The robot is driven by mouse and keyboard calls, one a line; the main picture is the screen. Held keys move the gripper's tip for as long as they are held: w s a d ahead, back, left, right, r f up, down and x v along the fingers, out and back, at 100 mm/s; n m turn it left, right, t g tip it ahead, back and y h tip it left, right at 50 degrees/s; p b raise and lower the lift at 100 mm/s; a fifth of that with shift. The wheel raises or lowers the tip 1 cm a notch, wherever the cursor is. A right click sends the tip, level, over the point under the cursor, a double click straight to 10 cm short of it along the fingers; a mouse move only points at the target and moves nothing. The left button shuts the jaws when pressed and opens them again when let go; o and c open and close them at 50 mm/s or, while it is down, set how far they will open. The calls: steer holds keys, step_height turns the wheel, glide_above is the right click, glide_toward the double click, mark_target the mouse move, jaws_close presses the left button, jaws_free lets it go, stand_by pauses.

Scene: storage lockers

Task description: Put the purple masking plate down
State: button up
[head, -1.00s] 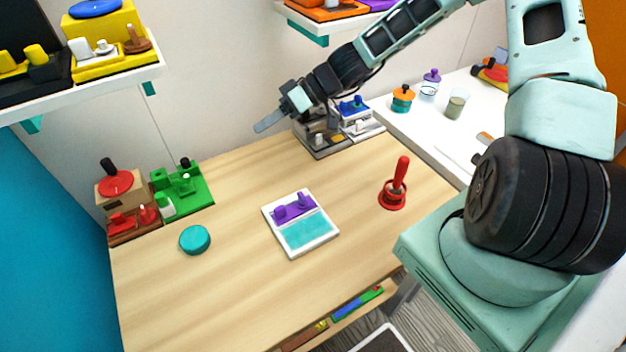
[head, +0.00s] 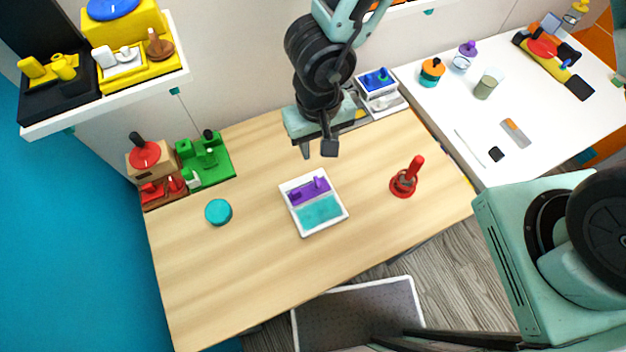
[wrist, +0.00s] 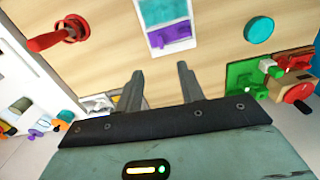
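A purple piece with raised knobs (head: 309,191), which looks like the purple masking plate, lies in the upper part of a white tray (head: 299,228) on the wooden table. A teal slab (head: 320,210) fills the lower part of the tray. In the wrist view the purple piece (wrist: 172,36) and the teal slab (wrist: 162,10) show ahead of the fingers. My gripper (head: 318,151) is above the back of the table, behind the tray and apart from it. In the wrist view my gripper (wrist: 160,78) has its two fingers spread, with nothing between them.
A teal disc (head: 218,212) lies left of the tray, and a red handled tool (head: 406,180) stands right. Green blocks (head: 207,160) and red items (head: 152,190) fill the back left corner. A blue-topped device (head: 378,84) is behind. The table's front is clear.

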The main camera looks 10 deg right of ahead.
steer(key=b, duration=0.3)
glide_toward(318, 181)
steer(key=f, duration=0.5)
steer(key=shift+s, duration=0.2)
steer(key=shift+w+d+f+b, duration=0.1)
steer(key=shift+f+b, duration=0.6)
steer(key=shift+f, duration=0.65)
steer(key=shift+w+f+b, duration=0.1)
steer(key=shift+f+b, duration=0.55)
steer(key=shift+f, duration=0.75)
